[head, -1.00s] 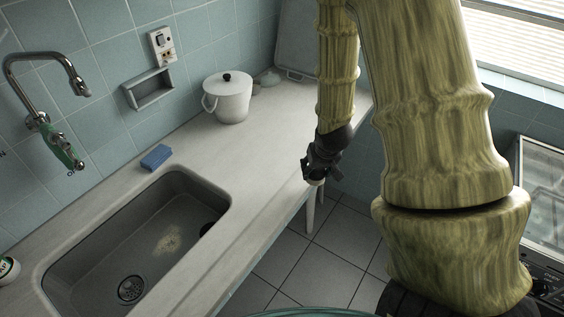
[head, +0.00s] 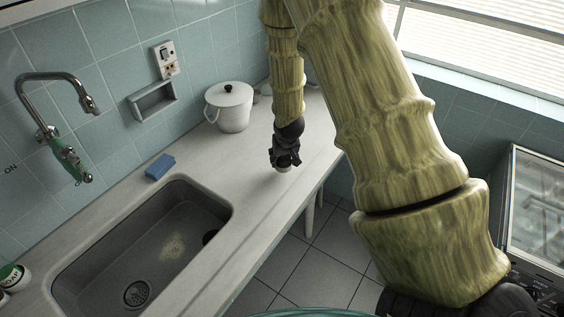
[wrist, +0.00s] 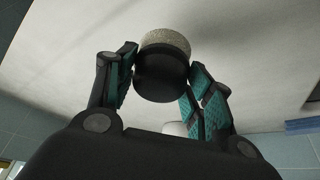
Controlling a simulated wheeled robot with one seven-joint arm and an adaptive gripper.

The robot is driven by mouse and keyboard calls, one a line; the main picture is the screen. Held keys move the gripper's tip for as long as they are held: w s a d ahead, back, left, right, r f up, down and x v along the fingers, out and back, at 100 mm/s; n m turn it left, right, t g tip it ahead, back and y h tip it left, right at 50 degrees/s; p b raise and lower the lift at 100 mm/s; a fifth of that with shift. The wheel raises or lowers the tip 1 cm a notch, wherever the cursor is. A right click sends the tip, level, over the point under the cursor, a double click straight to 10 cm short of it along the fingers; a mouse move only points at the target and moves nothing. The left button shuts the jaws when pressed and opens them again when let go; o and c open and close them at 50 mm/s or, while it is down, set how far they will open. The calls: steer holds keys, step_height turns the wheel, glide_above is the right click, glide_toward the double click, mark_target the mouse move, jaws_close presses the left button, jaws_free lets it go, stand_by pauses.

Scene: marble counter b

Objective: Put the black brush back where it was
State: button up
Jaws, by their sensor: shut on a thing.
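The black brush (wrist: 160,75) is a short round black body with a pale speckled bristle end. It sits between the teal-padded fingers of my gripper (wrist: 158,88) in the wrist view, and the gripper is shut on it. In the head view my gripper (head: 285,161) points down over the pale counter (head: 242,158), to the right of the white pot. Only the pale end of the brush (head: 283,170) shows below the fingers there. I cannot tell whether it touches the counter.
A white lidded pot (head: 231,112) stands near the tiled wall. A blue sponge (head: 160,166) lies beside the grey sink (head: 85,262). A tap (head: 62,150) hangs over the sink. The counter between sponge, pot and gripper is clear. Its front edge drops to the floor.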

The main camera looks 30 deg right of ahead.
mark_target(282, 163)
steer(key=shift+w+a, duration=0.1)
steer(key=shift+w, duration=0.25)
steer(key=shift+f+p, duration=0.95)
steer(key=shift+f, duration=0.8)
steer(key=o, duration=0.9)
steer(key=shift+s+r, duration=0.1)
steer(key=shift+b+v, duration=1.55)
steer(key=shift+v, duration=4.3)
steer(key=shift+a, duration=0.1)
